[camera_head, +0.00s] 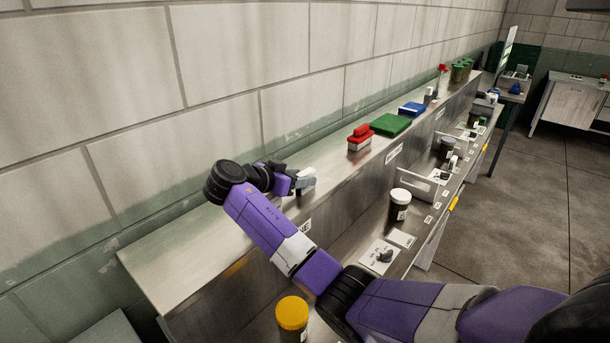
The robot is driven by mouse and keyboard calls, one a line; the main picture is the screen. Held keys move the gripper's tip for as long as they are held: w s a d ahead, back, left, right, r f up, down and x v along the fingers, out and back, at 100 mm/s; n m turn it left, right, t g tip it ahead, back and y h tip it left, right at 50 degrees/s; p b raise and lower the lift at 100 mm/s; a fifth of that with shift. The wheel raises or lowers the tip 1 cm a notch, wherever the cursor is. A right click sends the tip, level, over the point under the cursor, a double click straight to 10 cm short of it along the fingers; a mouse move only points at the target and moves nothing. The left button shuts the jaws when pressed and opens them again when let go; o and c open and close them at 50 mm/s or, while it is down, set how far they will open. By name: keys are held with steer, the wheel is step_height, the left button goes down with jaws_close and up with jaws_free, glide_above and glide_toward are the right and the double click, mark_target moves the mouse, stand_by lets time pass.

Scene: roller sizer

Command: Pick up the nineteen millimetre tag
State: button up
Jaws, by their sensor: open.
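My gripper (304,181) is at the end of my purple arm, above the near part of the upper steel shelf (190,243). It is open, and I see nothing held in it. Its fingers are small and partly hidden by the wrist. Several small white tags lie or are fixed along the lower counter, such as one white tag (428,219) and a larger white card (402,238). Their print is too small to read, so I cannot tell which is the nineteen millimetre tag. They are to the right of my gripper and lower.
A red-topped block (360,138), a green box (390,125) and a blue box (411,109) stand along the upper shelf. A white-lidded dark jar (400,204) and a yellow-lidded jar (292,314) stand lower. The wall runs close behind the shelf. The floor at right is clear.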

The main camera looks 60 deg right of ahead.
steer(key=shift+x, duration=1.25)
jaws_close()
